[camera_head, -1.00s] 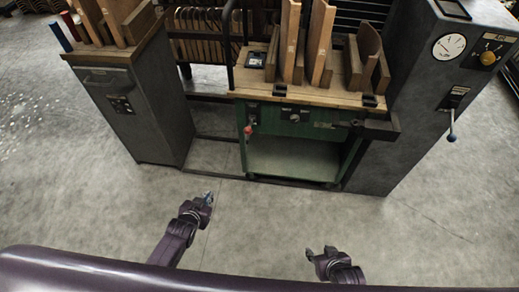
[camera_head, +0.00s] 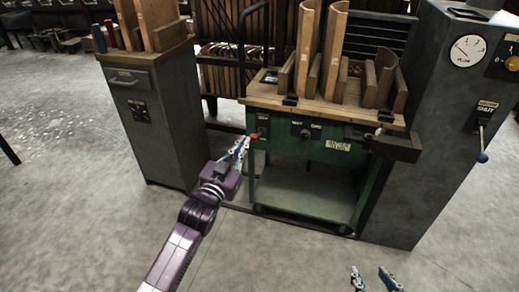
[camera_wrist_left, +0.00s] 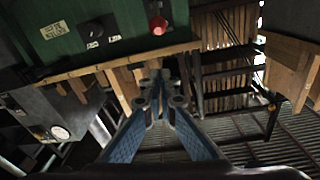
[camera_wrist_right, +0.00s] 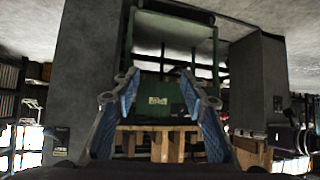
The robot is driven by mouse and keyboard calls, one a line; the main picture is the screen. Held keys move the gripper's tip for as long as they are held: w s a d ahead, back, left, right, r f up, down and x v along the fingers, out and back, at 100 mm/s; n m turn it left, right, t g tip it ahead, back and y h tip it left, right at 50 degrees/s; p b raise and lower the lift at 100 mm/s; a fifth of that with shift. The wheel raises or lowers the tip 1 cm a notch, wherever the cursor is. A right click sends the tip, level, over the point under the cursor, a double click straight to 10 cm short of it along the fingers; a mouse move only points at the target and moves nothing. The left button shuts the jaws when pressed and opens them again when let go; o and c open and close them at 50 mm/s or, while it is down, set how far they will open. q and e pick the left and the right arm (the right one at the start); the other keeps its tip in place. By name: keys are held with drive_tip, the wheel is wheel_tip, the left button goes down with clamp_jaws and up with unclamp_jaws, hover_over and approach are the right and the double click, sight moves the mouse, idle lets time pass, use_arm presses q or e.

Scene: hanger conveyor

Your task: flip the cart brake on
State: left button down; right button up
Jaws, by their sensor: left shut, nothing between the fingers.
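The green cart (camera_head: 335,150) stands at centre, with a wooden top and a lower shelf. A red knob (camera_head: 254,136) is at the left end of its front panel; it also shows in the left wrist view (camera_wrist_left: 158,24). My left gripper (camera_head: 243,144) is shut and empty. In the left wrist view the fingertips (camera_wrist_left: 158,90) are apart from the knob. My right gripper (camera_head: 371,272) is open and empty, low in front of the cart.
A grey cabinet (camera_head: 160,125) stands left of the cart. Wooden pieces (camera_head: 306,45) stand on the cart top. The floor in front is clear.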

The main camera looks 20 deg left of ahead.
sight(253, 134)
use_arm(q)
drive_tip(key=shift+r, duration=0.25)
use_arm(e)
drive_tip(key=shift+s+r, duration=0.1)
drive_tip(key=shift+r, duration=0.1)
use_arm(q)
drive_tip(key=shift+w+d+f+b, duration=0.1)
drive_tip(key=shift+w+f+b, duration=0.55)
drive_tip(key=shift+w, duration=0.85)
drive_tip(key=shift+w+f+b, duration=0.4)
drive_tip(key=shift+w+b, duration=0.4)
drive_tip(key=shift+w, duration=0.65)
drive_tip(key=shift+w+d+f+b, duration=0.1)
drive_tip(key=shift+w+f+b, duration=0.55)
drive_tip(key=shift+w, duration=0.85)
use_arm(e)
drive_tip(key=w+a+r+t+y, duration=0.1)
drive_tip(key=r+t+y, duration=0.1)
drive_tip(key=r+t, duration=0.4)
drive_tip(key=w+a+r+t+y, duration=0.1)
drive_tip(key=r+t, duration=0.4)
drive_tip(key=r, duration=1.1)
drive_tip(key=shift+w+a+r+n+t+y, duration=0.25)
drive_tip(key=shift+w+a+t+y, duration=0.2)
drive_tip(key=shift+a, duration=0.3)
use_arm(q)
drive_tip(key=shift+r, duration=0.15)
